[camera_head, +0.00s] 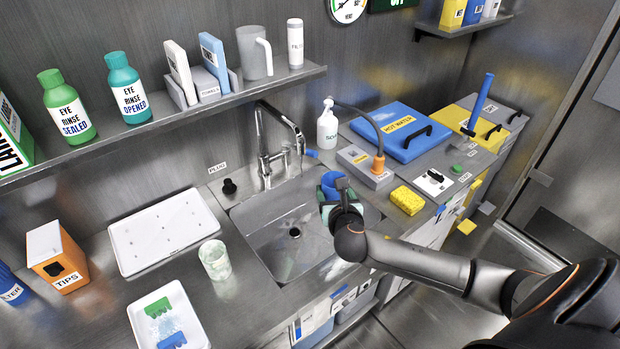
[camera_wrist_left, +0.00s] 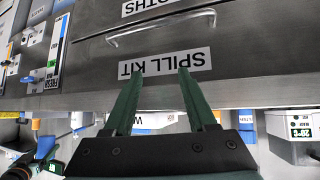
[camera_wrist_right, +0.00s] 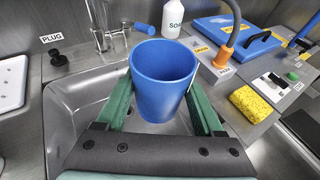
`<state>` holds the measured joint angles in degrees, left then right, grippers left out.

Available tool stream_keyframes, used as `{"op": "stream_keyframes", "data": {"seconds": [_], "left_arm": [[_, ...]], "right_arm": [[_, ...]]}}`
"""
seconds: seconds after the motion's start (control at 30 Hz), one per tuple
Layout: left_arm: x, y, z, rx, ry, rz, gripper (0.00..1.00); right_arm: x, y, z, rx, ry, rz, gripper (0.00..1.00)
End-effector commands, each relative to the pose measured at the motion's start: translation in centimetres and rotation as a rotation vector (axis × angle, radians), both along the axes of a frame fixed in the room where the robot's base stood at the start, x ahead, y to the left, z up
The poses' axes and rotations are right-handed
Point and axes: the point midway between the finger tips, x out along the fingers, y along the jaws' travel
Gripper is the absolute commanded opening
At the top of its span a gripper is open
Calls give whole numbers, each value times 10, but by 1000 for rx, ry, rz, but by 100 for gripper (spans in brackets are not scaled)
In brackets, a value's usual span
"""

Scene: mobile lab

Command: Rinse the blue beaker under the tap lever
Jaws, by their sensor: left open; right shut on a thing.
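The blue beaker (camera_head: 331,179) is upright over the right part of the sink (camera_head: 268,248). My right gripper (camera_head: 336,200) is shut on it; in the right wrist view the fingers clasp both sides of the blue beaker (camera_wrist_right: 162,88), and its mouth faces up. The metal tap (camera_head: 264,150) stands behind the sink, left of the beaker, with its blue tap lever (camera_head: 311,153) on the right. The lever also shows behind the beaker in the right wrist view (camera_wrist_right: 145,28). No water stream is visible. My left gripper (camera_wrist_left: 161,78) is open and empty, before a drawer front labelled SPILL KIT.
A black plug (camera_head: 229,186) lies left of the tap. A soap bottle (camera_head: 327,126), orange-nozzled hose holder (camera_head: 378,165) and yellow sponge (camera_head: 407,200) are right of the sink. A clear beaker (camera_head: 214,260) and white tray (camera_head: 163,232) stand on the left counter.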

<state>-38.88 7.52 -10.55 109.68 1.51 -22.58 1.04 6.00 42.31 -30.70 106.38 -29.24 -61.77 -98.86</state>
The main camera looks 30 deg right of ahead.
Motion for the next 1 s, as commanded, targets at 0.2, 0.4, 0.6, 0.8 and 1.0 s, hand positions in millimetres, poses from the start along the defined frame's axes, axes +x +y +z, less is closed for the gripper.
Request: {"op": "stream_keyframes", "data": {"seconds": [0.2, 0.4, 0.6, 0.8, 1.0], "left_arm": [[0, 0, 1, 0, 0, 0, 57], [0, 0, 6, 0, 0, 0, 57], [0, 0, 6, 0, 0, 0, 57], [0, 0, 6, 0, 0, 0, 57], [0, 0, 6, 0, 0, 0, 57]], "right_arm": [[-1, 0, 1, 0, -1, 0, 15], [-14, -3, 13, -2, 0, 2, 15], [-28, -7, 23, -2, 1, 1, 15], [-42, -10, 35, -1, 0, 0, 15], [-49, -11, 40, 0, 0, 0, 15]]}}
